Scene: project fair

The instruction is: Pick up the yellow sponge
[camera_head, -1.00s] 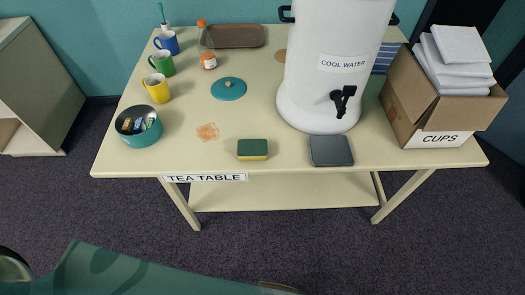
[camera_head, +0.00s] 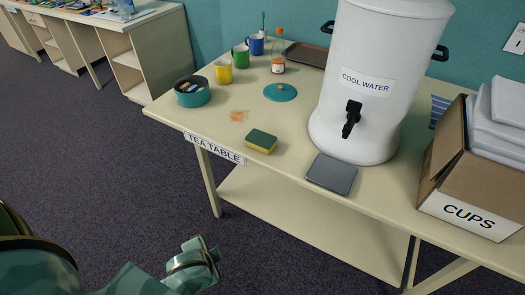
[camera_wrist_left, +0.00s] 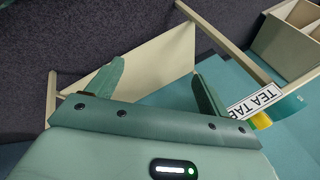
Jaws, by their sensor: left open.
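The yellow sponge (camera_head: 261,142) lies flat on the tea table (camera_head: 222,125), near its front edge. It has a dark green top and a yellow lower layer. My left arm is at the bottom left of the head view, low in front of the table and apart from the sponge. In the left wrist view my left gripper (camera_wrist_left: 157,72) is open, with nothing between its fingers. A small yellow patch beside the TEA TABLE sign there is partly hidden by the gripper; I cannot tell if it is the sponge. My right gripper is not in view.
A dark drip tray (camera_head: 331,174) lies right of the sponge, before the white water urn (camera_head: 350,120). A teal bowl (camera_head: 193,97), mugs, a lid (camera_head: 280,92) and a bottle (camera_head: 278,55) stand behind. The cups box (camera_head: 470,190) is at right. An orange stain lies left of the sponge.

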